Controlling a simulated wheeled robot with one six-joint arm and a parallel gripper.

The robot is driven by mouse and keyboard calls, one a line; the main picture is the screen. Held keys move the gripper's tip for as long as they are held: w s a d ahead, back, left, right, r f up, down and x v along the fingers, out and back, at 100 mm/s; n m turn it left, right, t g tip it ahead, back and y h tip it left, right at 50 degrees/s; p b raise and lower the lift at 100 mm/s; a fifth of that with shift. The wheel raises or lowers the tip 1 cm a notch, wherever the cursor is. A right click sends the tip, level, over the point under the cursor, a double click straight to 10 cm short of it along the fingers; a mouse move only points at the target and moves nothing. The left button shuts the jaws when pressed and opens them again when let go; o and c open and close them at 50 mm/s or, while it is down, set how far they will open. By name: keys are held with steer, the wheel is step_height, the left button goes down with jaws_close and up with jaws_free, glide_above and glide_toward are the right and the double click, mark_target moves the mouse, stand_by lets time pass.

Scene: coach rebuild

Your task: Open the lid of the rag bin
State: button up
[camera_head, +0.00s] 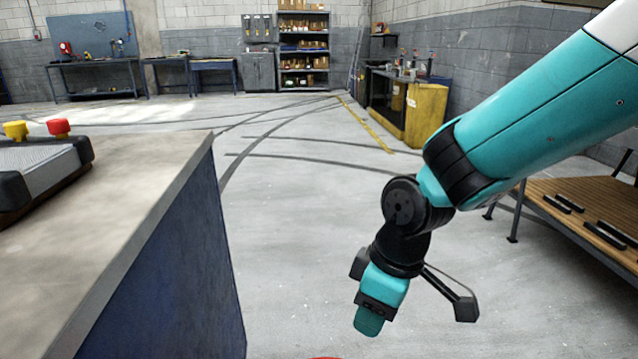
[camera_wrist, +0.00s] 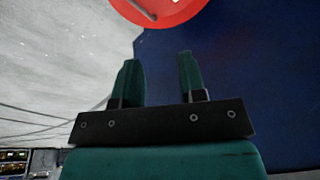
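A red round thing, which looks like the rag bin's lid (camera_wrist: 168,14), is cut off by the top edge of the wrist view. A small grey or white detail shows on it, too cropped to make out. Only a thin red sliver (camera_head: 325,357) shows at the bottom edge of the head view. The bin's body is not visible. My gripper (camera_wrist: 157,58) is open and empty, its two dark green fingers apart and pointing toward the red thing without visibly touching it. In the head view my gripper (camera_head: 368,322) hangs low over the floor, pointing down.
A blue-sided workbench (camera_head: 150,270) stands at the left, with a grey-black case (camera_head: 45,172) on top. A wooden-topped bench (camera_head: 585,212) with black bars is at the right. The concrete floor (camera_head: 300,220) between them is clear. A yellow cabinet (camera_head: 425,115) stands farther back.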

steer(key=s+d+r+m+y, duration=0.2)
steer(key=s+d+r+m, duration=0.4)
steer(key=s+r, duration=0.55)
step_height(320, 180, up, 24)
steer(key=s+d+p, duration=0.1)
steer(key=p, duration=2.4)
steer(key=shift+s+d+r+p, duration=0.15)
steer(key=shift+s+r+p, duration=0.1)
steer(key=shift+p, duration=0.1)
